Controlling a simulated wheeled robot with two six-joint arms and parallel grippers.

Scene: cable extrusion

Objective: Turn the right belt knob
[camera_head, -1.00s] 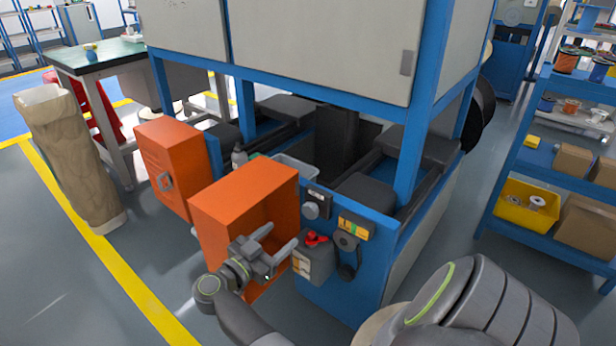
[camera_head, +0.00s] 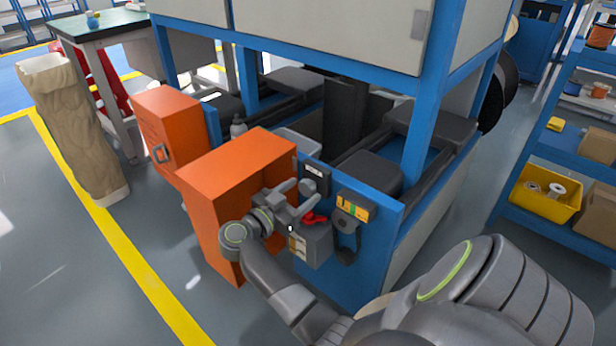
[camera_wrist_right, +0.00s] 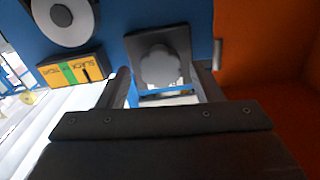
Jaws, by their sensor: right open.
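A grey lobed knob (camera_wrist_right: 160,66) on a dark square plate (camera_wrist_right: 184,42) is on the blue machine panel, straight ahead in the right wrist view. My right gripper (camera_head: 303,196) is open in front of this panel, and its fingertips overlap the knob area in the head view. In the right wrist view the two fingers of the gripper (camera_wrist_right: 166,86) appear on either side of the knob's lower part. Whether they touch it cannot be told. My left gripper is not in view.
An open orange cabinet (camera_head: 235,160) stands left of the panel, close to my right gripper. A grey box (camera_head: 314,248) with a red switch (camera_head: 315,218) sits just below the gripper. A yellow-green label (camera_head: 356,206) and round dial (camera_wrist_right: 62,17) are beside the knob.

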